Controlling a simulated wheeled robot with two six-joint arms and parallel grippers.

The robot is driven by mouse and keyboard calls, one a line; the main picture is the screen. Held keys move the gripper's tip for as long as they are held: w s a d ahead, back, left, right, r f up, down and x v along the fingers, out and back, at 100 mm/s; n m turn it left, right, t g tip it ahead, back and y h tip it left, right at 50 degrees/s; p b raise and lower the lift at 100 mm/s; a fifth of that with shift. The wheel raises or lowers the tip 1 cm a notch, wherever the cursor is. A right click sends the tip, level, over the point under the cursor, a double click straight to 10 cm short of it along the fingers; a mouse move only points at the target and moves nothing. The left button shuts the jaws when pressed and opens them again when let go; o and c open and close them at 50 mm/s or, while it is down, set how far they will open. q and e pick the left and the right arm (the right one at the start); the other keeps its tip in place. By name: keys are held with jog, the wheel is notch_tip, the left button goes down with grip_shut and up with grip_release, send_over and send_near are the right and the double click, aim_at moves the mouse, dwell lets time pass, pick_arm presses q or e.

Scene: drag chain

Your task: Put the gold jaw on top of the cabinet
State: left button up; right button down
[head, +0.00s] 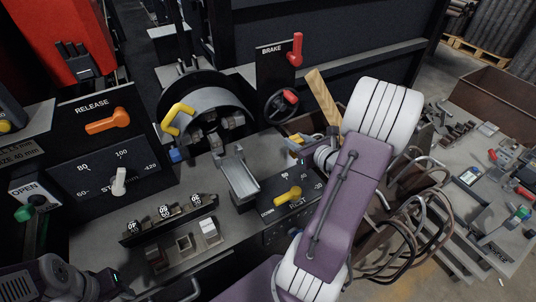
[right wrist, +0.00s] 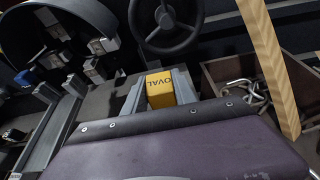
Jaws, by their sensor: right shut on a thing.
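The gold jaw (right wrist: 161,90) is a small yellow block marked OVAL. My right gripper (right wrist: 160,92) is shut on it, with grey fingers on both sides in the right wrist view. In the head view my right gripper (head: 303,139) is above the back right of the grey bench, partly hidden by my arm, and a little of the gold jaw (head: 297,138) shows there. Part of my left gripper (head: 118,284) shows at the bottom left; its fingers are unclear. I cannot tell which of the machine housings is the cabinet.
A panel marked RELEASE (head: 105,150) with an orange lever stands left. A round machine head (head: 205,105) with a yellow handle is behind the bench. A BRAKE panel (head: 271,75) and handwheel (head: 289,104) stand behind. A wooden handle (head: 322,95) rises close to my right gripper.

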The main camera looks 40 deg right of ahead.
jog(key=w+a+f+b, duration=0.1)
jog(key=w+f, duration=0.2)
jog(key=w+a+f+b, duration=0.1)
jog(key=w+f, duration=0.3)
jog(key=w+a+f+b, duration=0.1)
jog(key=w+f, duration=0.3)
jog(key=shift+a+b, duration=0.15)
jog(key=shift+b, duration=0.15)
jog(key=shift+r, duration=0.1)
jog(key=c, duration=1.4)
grip_release()
jog(key=shift+f, duration=0.2)
jog(key=shift+c, duration=0.2)
jog(key=o, duration=0.4)
